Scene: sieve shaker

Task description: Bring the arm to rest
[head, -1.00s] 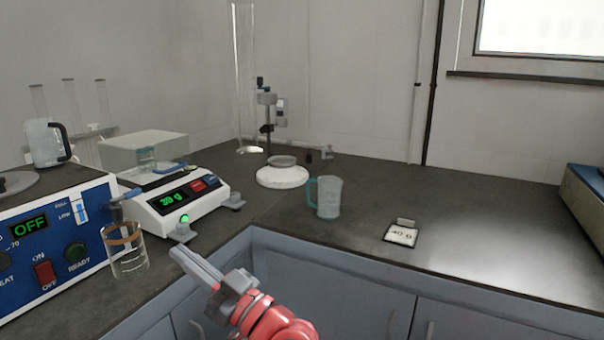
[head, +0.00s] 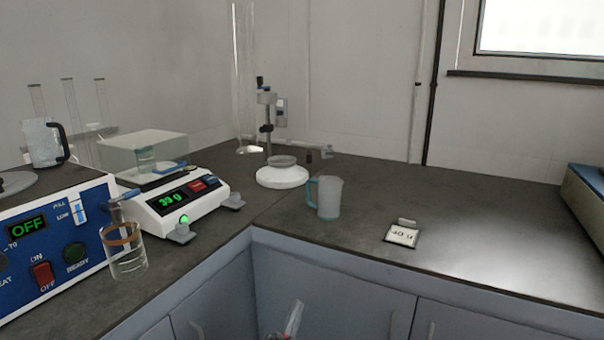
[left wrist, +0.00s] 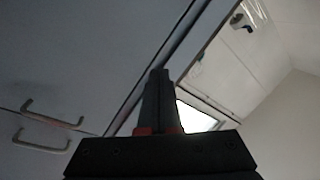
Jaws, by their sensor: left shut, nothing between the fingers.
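My left gripper (head: 294,318) shows only as its fingertips at the bottom edge of the head view, in front of the cabinet doors and below the counter edge. In the left wrist view its fingers (left wrist: 156,98) are together, shut and empty, with cabinet fronts and wall around them. The rest of the left arm is out of the head view. My right gripper is in neither view.
On the counter stand the sieve shaker (head: 55,240) reading OFF, a glass beaker (head: 126,252), a balance (head: 180,208) reading 39 g, a jug (head: 326,197) and a 40 g card (head: 402,235). Cabinet doors (head: 345,305) are below. The counter's right part is mostly clear.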

